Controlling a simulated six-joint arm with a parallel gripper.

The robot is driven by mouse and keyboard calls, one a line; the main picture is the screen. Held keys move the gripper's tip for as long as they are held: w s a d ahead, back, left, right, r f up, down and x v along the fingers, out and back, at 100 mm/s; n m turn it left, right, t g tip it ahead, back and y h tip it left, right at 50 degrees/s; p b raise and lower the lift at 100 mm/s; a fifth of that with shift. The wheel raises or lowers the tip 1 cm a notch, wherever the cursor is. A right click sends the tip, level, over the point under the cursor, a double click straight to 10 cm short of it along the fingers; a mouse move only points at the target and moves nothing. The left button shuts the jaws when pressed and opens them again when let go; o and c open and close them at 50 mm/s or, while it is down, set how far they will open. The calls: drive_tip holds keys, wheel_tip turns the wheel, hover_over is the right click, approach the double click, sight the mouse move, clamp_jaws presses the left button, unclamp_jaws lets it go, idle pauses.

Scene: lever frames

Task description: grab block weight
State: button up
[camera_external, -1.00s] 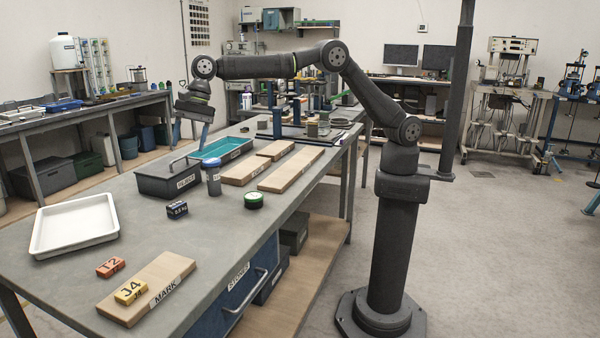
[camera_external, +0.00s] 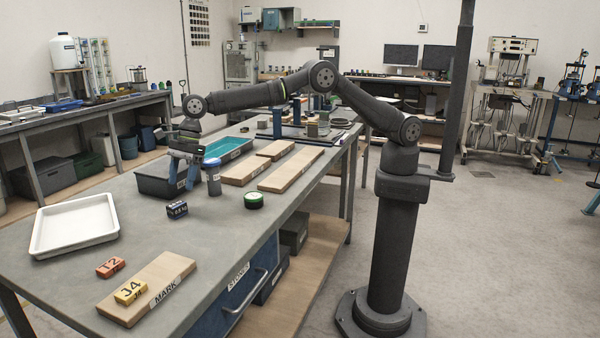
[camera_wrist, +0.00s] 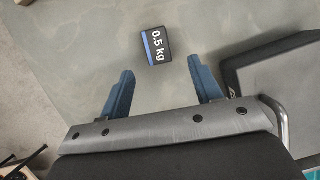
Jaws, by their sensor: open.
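The block weight (camera_external: 177,210) is a small dark block with a blue stripe and white lettering, resting on the grey bench in front of the dark bin. In the wrist view the block weight (camera_wrist: 157,46) reads "0.5 kg" and lies beyond the fingertips, roughly between their lines. My gripper (camera_external: 181,182) hangs down over the dark bin's area, behind and above the block. In the wrist view my gripper (camera_wrist: 168,80) shows two blue fingers, wide apart with nothing between them.
The dark bin (camera_external: 150,186) stands just behind the block, and a grey-blue cup (camera_external: 213,180) stands to its right. A green-topped round tin (camera_external: 253,200), a white tray (camera_external: 75,226), an orange T2 block (camera_external: 110,267) and a yellow J4 block (camera_external: 131,291) on a MARK board (camera_external: 160,280) lie around. Bench between is clear.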

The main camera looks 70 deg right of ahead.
sight(176, 203)
drive_tip(key=x, duration=0.8)
drive_tip(key=shift+s+a, duration=0.1)
drive_tip(key=shift+a, duration=0.15)
drive_tip(key=shift+r, duration=0.15)
clamp_jaws()
